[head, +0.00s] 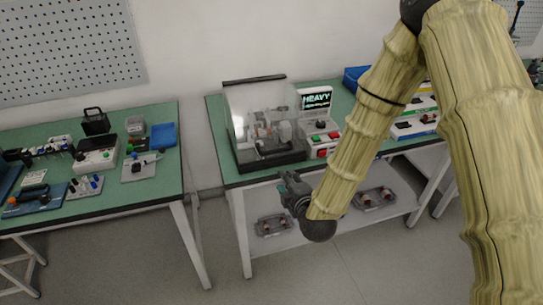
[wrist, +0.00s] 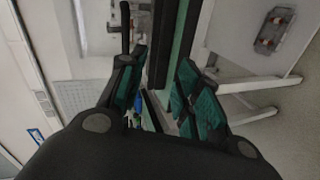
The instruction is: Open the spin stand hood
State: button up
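The spin stand's clear hood (head: 234,108) stands on the bench over a black base (head: 272,159) with a metal rotor assembly inside. The hood appears down. A dark bar (head: 254,79) runs along its upper back edge. My gripper (head: 286,184) is in front of the bench edge, below and slightly right of the base, apart from the hood. In the wrist view its green-padded fingers (wrist: 160,88) are apart, with no object clearly held. The green bench edge shows beyond them. A clear panel and a black bar (wrist: 125,27) show at upper left.
Trays with parts (head: 273,225) lie on the lower shelf. A second bench (head: 150,190) with tools stands left, across a gap. Floor in front is clear.

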aim_at(272, 153)
jog(key=w+a+p, duration=0.1)
jog(key=w, duration=0.3)
jog(key=w+a+r+n, duration=0.1)
jog(key=w+a, duration=0.1)
jog(key=w, duration=0.2)
jog(key=w+a+r+n+t+p, duration=0.1)
jog(key=w+a, duration=0.1)
jog(key=w, duration=0.2)
jog(key=shift+w+p, duration=0.1)
jog(key=shift+p, duration=0.2)
grip_shut()
